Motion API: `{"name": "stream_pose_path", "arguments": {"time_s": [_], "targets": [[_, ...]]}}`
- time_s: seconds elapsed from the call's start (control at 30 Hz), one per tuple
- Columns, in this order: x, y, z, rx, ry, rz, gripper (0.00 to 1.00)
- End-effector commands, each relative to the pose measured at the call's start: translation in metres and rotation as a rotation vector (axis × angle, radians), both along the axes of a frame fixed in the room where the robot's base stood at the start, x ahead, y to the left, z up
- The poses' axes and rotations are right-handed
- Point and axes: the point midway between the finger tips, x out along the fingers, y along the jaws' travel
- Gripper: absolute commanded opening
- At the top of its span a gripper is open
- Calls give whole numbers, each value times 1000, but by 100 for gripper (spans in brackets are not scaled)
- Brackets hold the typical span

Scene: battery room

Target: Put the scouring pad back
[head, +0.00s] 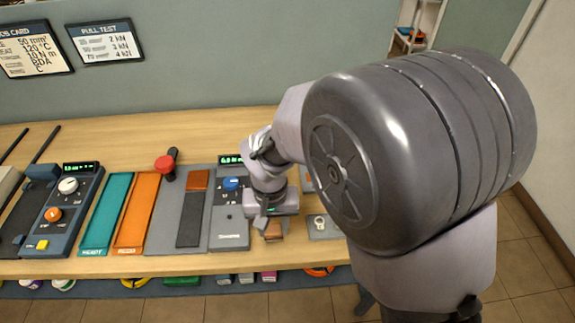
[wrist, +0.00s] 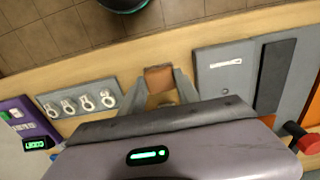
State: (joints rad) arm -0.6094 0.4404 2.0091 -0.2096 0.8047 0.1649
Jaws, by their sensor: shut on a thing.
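A small brown block, which looks like the scouring pad (head: 273,231), is between the fingers of my gripper (head: 268,222) near the table's front edge. In the wrist view the pad (wrist: 159,78) shows its flat brown face between the two grey fingertips of my gripper (wrist: 160,90), which are shut on it. I cannot tell whether it touches the table. Part of it is hidden by the gripper body. A similar red-brown patch (head: 198,179) sits at the far end of a dark strip (head: 190,220) on a grey board, left of my gripper.
A teal tray (head: 106,215) and an orange tray (head: 138,212) lie further left, beside a dark control box (head: 63,212). A red knob (head: 165,164) stands behind the board. A plate with ring lugs (wrist: 77,99) lies left of my gripper in the wrist view.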

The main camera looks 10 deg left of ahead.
Motion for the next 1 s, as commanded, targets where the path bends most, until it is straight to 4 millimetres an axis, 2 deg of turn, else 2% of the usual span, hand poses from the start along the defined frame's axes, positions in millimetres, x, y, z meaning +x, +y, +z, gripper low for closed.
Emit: {"name": "stream_pose_path", "arguments": {"time_s": [0.03,0.13,0.3,0.63,0.67,0.77,1.0], "targets": [[8,-1,-2,0,-1,-1,0],[15,-2,-7,-1,1,0,0],[15,-1,-39,0,2,1,0],[15,-1,-40,0,0,1,0],[15,-1,-40,0,0,1,40],[14,-1,-39,0,0,1,60],[14,-1,-39,0,0,1,60]]}}
